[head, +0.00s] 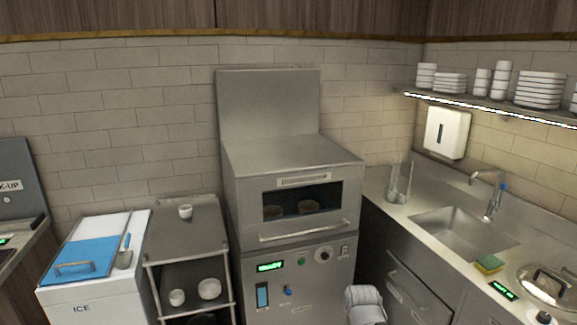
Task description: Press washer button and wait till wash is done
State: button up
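The washer (290,151) is a steel machine against the tiled wall. Its front door (345,225) is down and shut, with a long handle bar below a dark window. Two brownish bowl-like items (308,206) show dimly through the window. The panel below has a lit green display (270,267), too small to read. A small green button (301,262) and a round dark knob (324,256) sit to its right. A pale rounded part at the bottom edge, right of the panel, seems to be my arm. My gripper's fingers do not show.
A steel rack (187,240) with white cups and bowls and a white ice bin (95,302) stand left. A counter with a sink (462,232), sponge (489,264) and lidded pot (548,285) runs right. A shelf (480,104) of white dishes hangs above.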

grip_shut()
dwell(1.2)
